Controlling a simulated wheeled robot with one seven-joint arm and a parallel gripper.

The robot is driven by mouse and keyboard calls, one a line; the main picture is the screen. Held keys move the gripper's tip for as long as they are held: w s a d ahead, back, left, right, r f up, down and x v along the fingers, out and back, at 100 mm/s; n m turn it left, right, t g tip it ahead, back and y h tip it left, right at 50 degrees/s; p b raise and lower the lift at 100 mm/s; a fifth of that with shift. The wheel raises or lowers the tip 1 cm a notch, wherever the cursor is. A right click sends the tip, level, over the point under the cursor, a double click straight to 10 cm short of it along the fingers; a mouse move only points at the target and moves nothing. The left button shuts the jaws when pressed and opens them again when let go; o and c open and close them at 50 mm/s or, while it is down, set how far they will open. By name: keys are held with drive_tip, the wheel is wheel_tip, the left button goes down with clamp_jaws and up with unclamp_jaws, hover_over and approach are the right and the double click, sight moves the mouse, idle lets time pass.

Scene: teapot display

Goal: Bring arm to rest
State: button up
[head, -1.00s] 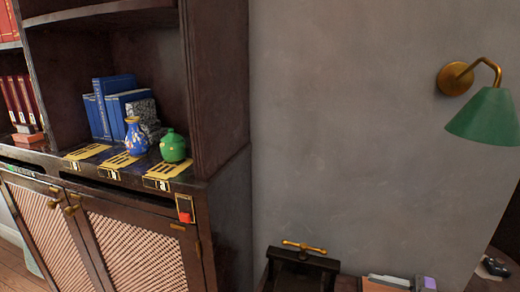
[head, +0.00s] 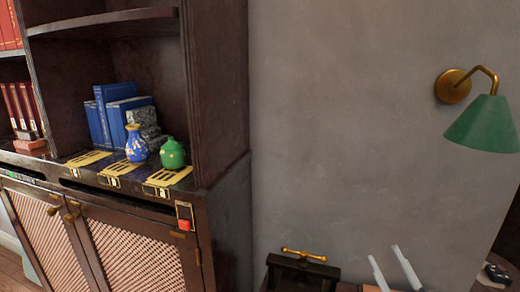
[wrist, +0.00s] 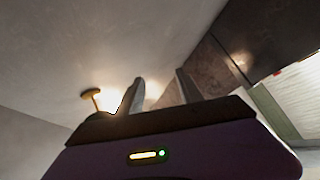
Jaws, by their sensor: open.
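My gripper (head: 387,262) shows at the bottom edge of the head view, right of centre, with two pale fingers pointing up and apart. Nothing is between them. The rest of my arm is out of the head view. In the wrist view the fingers (wrist: 160,80) also stand apart and empty, pointing toward a bare ceiling or wall. A blue patterned vase (head: 136,143) and a green round jar (head: 172,154) stand side by side on the cabinet ledge, well away from my gripper.
Yellow slotted mats (head: 168,177) lie along the dark cabinet (head: 228,205) ledge. Blue books (head: 103,112) stand behind. A dark press with a brass handle (head: 303,254) is just left of my gripper. A green wall lamp (head: 484,125) hangs at upper right. The wall between is bare.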

drive_tip(key=s+a+f+m+g+h, duration=0.2)
drive_tip(key=s+a+m+h, duration=0.1)
drive_tip(key=s, duration=1.1)
drive_tip(key=s+a+f+m+g+h, duration=0.2)
drive_tip(key=s+f+m+g+h, duration=0.1)
drive_tip(key=s, duration=1.2)
drive_tip(key=s+a+f+m+g+h, duration=0.3)
drive_tip(key=s+m, duration=0.1)
drive_tip(key=s, duration=1)
drive_tip(key=shift+s+a+m, duration=0.3)
drive_tip(key=shift+a+m, duration=0.05)
drive_tip(key=shift+m, duration=0.05)
